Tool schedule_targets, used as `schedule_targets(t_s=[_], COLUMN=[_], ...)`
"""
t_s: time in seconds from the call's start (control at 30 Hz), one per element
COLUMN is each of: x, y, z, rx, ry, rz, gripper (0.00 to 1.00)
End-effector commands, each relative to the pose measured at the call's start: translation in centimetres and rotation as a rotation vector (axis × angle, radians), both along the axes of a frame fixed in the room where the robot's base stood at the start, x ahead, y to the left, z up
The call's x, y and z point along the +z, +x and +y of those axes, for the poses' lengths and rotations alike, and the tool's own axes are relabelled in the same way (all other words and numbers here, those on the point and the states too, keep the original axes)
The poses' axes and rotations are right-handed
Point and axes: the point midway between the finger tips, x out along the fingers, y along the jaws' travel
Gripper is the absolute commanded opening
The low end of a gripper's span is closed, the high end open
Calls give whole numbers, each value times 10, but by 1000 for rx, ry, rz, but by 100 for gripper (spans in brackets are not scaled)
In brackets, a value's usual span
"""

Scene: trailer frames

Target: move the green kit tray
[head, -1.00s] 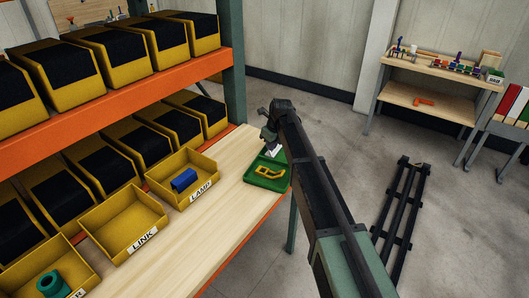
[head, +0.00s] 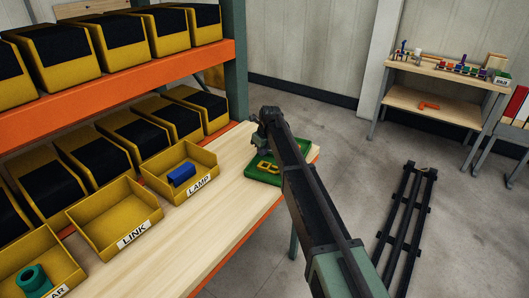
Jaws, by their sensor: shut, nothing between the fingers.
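The green kit tray (head: 258,178) lies on the wooden bench top, close to its far right end. A yellow part (head: 263,167) lies in the tray. My arm passes over the tray and hides its middle; a green corner shows to the right of the arm. My gripper (head: 262,151) points down at the tray's far left edge, shut and with nothing held. I cannot tell whether its fingertips touch the tray.
Yellow bins line the bench's left: the LAMP bin (head: 207,164) with a blue part, the empty LINK bin (head: 90,232), and one with a green ring-like part (head: 33,278). An orange-edged shelf (head: 120,85) overhangs them. Bare bench (head: 215,215) lies in front.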

Motion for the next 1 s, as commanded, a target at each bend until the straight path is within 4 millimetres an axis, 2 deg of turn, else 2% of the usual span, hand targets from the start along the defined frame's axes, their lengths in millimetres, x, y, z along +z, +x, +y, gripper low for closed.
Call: schedule_targets(t_s=[0.13, 0.33, 0.63, 0.77, 0.93, 0.97, 1.0], x=[0, 0, 0, 0, 0, 8, 29], y=[2, 12, 11, 5, -18, -22, -21], z=[3, 22, 21, 16, -7, -10, -10], rx=[1, 1, 0, 0, -2, -1, 0], ry=[0, 0, 0, -1, 0, 0, 0], rz=[0, 0, 0, 1, 0, -1, -1], gripper=[0, 0, 0, 0, 0, 0, 0])
